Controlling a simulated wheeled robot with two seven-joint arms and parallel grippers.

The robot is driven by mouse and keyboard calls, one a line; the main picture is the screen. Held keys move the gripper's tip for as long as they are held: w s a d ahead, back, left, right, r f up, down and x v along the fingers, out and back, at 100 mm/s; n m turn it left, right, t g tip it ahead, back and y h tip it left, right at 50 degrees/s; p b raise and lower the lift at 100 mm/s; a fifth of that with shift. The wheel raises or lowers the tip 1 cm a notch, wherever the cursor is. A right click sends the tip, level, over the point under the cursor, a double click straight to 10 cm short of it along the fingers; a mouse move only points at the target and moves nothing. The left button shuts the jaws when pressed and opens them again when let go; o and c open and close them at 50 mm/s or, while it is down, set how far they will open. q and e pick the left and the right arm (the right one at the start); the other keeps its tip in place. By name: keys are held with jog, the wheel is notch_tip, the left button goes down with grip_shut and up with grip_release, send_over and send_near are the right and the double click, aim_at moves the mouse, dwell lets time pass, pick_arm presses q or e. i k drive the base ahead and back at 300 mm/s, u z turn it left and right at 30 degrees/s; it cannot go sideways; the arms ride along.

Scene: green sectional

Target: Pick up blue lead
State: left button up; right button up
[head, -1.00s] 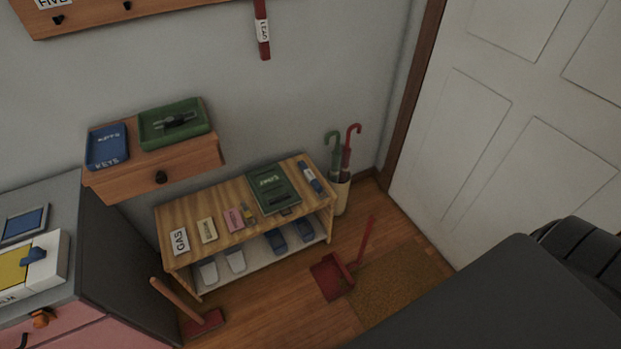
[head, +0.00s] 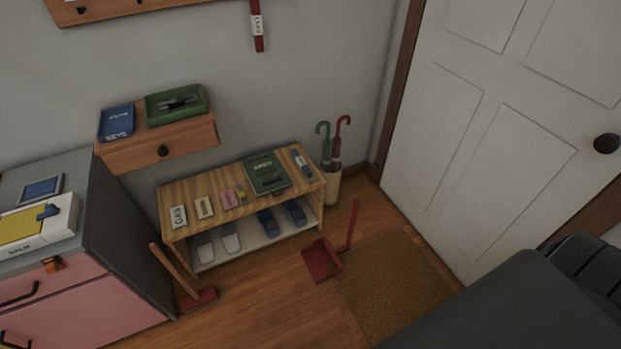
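A narrow blue item with a pale label band (head: 302,163), which looks like the blue lead, lies on the right end of the wooden shoe bench top (head: 190,189). It is beside a dark green book or box (head: 266,173). A red strap with a white label (head: 257,28) hangs on the wall above.
A holder with green and red umbrellas (head: 332,186) stands right of the bench. A red dustpan (head: 322,260) and a red-headed brush (head: 199,299) are on the floor in front. A brown mat (head: 395,290) lies before the white door (head: 490,110). A pink-drawered cabinet (head: 85,318) is at left.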

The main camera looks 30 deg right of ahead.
aim_at(299, 159)
jog(key=k, duration=0.8)
jog(key=z, duration=0.7)
jog(key=i, duration=1.4)
jog(key=u, duration=0.45)
